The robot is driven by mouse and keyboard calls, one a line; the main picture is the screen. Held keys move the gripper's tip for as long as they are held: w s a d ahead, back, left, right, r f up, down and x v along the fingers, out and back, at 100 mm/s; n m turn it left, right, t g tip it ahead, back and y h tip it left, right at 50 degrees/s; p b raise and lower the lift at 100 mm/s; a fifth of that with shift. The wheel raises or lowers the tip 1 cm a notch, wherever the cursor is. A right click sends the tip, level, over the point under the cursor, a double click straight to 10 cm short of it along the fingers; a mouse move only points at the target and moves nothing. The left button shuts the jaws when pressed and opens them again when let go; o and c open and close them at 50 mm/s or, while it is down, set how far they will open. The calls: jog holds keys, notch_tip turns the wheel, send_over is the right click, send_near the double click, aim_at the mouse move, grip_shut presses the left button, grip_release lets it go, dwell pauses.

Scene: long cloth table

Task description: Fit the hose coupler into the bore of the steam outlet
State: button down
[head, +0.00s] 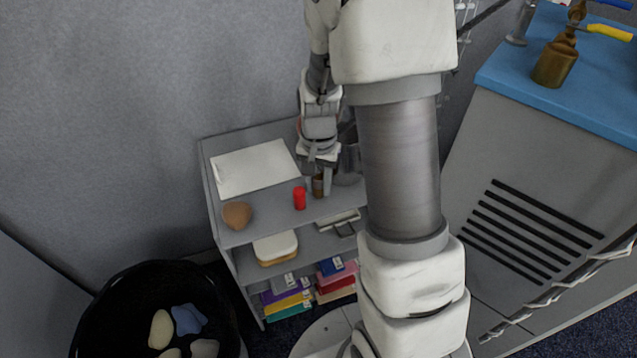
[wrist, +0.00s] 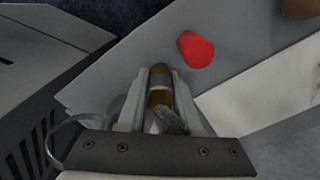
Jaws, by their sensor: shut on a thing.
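My gripper (head: 321,184) reaches down over the top of a grey shelf unit. It is shut on a small brown cylinder with a pale band, which I take for the hose coupler (wrist: 160,79). In the wrist view this piece lies lengthwise between the two fingers, partly hidden by them. In the head view its brown end (head: 318,186) shows beside a finger, close above or on the shelf top; I cannot tell which. I cannot pick out the steam outlet or its bore for certain in either view.
A red cylinder (head: 299,198) stands close left of my gripper on the shelf unit (head: 270,207), by a brown bowl (head: 237,215) and a white sheet (head: 250,167). A grey metal vessel (head: 349,165) is close right. A blue-topped cabinet (head: 510,65) bears a brass piece (head: 554,65).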

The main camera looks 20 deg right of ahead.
jog(key=c, duration=0.6)
grip_release()
